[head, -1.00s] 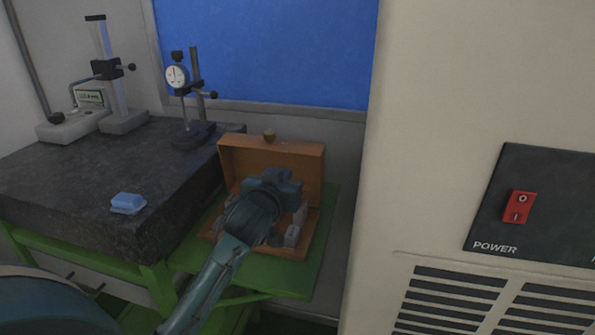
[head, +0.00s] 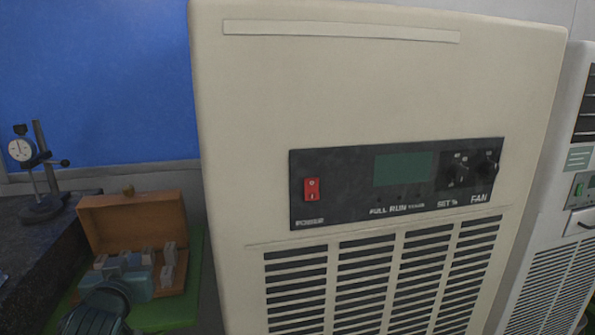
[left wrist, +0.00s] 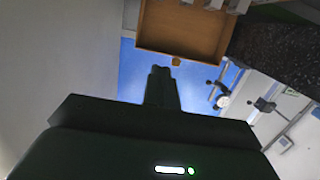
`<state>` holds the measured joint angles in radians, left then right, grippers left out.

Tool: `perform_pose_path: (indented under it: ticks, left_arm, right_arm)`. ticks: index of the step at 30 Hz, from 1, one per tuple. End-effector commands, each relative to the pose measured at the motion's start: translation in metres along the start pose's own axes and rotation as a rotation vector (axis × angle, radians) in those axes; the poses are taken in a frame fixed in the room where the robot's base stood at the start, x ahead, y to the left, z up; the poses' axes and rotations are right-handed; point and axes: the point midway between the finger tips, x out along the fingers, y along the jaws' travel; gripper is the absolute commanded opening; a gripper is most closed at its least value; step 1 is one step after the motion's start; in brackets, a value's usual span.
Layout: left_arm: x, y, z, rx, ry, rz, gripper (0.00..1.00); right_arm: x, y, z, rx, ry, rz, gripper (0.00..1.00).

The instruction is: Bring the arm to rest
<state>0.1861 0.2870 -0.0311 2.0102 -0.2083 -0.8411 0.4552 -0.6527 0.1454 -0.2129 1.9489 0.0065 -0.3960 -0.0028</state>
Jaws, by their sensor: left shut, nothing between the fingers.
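My left gripper (left wrist: 161,72) shows in the left wrist view with its fingers together and nothing between them. In the head view my left arm's wrist and gripper (head: 128,276) are at the lower left, in front of the open wooden box (head: 128,215). The box also shows in the left wrist view (left wrist: 185,40), just beyond the fingertips. Small grey blocks (head: 168,262) stand in the box beside the gripper. I cannot tell whether the gripper touches anything. My right gripper is in neither view.
A beige cabinet (head: 375,80) with a red power switch (head: 312,189) and vents fills the middle. The box sits on a green shelf (head: 185,305). A dial gauge stand (head: 42,180) stands on the dark stone plate (head: 35,250) at left. Another white unit (head: 560,200) is at right.

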Motion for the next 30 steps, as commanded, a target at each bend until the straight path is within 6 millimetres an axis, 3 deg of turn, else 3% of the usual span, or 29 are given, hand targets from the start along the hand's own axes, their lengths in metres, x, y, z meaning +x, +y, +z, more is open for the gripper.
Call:
perform_pose_path:
  ticks: [1,8,11,15,18,21,24,30]
  left_arm:
    - [-0.006,0.010,0.034,0.024,-0.053,0.032,0.00]
    - [-0.048,0.044,0.148,0.113,-0.208,0.168,0.00]
    - [-0.082,0.059,0.205,0.145,-0.287,0.241,0.00]
    - [-0.146,0.079,0.280,0.173,-0.396,0.343,0.00]
    - [-0.191,0.089,0.318,0.178,-0.456,0.399,0.00]
    - [-0.224,0.095,0.341,0.177,-0.496,0.435,0.00]
    - [-0.242,0.098,0.352,0.176,-0.516,0.455,0.00]
    - [-0.249,0.099,0.355,0.177,-0.521,0.462,0.00]
  right_arm:
    - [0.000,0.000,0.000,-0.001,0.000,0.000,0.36]
    - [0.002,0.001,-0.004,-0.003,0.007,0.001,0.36]
    - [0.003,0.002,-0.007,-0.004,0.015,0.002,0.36]
    - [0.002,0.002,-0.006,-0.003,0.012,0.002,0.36]
    - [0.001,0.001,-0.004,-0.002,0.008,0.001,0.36]
    - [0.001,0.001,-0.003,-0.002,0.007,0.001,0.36]
    - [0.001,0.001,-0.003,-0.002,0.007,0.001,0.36]
    - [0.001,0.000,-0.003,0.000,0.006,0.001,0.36]
